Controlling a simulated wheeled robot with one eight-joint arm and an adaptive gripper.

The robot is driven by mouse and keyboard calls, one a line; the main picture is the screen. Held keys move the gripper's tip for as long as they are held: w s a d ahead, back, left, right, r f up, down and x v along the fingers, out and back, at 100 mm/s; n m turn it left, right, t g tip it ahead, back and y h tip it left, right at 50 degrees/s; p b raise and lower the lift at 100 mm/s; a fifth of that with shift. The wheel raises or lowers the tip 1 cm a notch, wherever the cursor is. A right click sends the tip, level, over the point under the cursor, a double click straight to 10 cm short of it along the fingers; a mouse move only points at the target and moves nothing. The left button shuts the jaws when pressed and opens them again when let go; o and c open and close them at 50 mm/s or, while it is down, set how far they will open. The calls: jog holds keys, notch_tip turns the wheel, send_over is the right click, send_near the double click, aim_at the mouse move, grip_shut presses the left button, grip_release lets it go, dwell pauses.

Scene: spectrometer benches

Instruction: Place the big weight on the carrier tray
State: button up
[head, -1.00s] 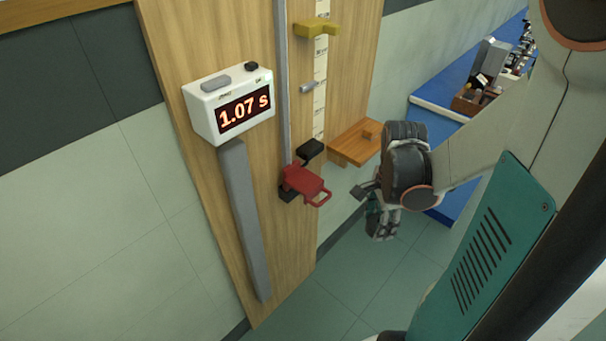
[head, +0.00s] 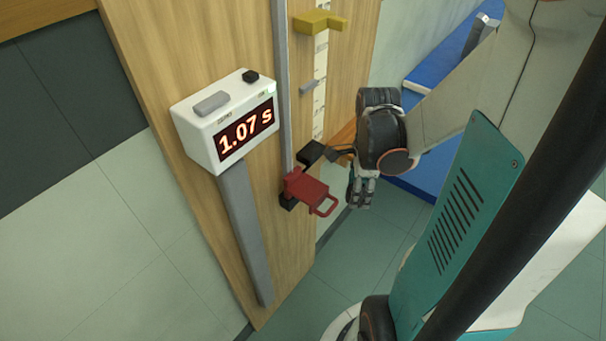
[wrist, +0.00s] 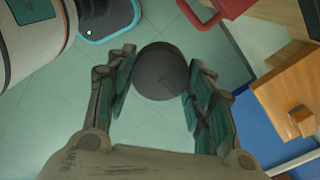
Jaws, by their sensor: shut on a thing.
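A dark grey round weight (wrist: 161,71) sits between the finger pads of my gripper (wrist: 160,85) in the wrist view, and the gripper is shut on it. In the head view my gripper (head: 359,195) hangs over the floor to the right of a red carrier (head: 306,188) with a loop handle, apart from it. The weight cannot be made out there. The red carrier is at the foot of a vertical rail on the wooden board; part of it shows at the top of the wrist view (wrist: 205,8). I cannot tell whether its top is empty.
A white timer (head: 226,122) reading 1.07 s is on the board (head: 150,60), above a grey bar. A yellow bracket (head: 318,21) is higher up by the scale. A wooden shelf (wrist: 296,92) with a small knob is at right in the wrist view. A blue bench (head: 440,70) stands behind.

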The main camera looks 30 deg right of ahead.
send_over(309, 188)
notch_tip(309, 188, down, 2)
jog(key=shift+f+b, duration=0.1)
jog(key=shift+b, duration=0.5)
jog(key=shift+s+f, duration=0.1)
jog(key=shift+f, duration=0.4)
jog(key=shift+f+b, duration=0.55)
jog(key=shift+f, duration=1.35)
jog(key=shift+f, duration=0.2)
jog(key=o, duration=0.9)
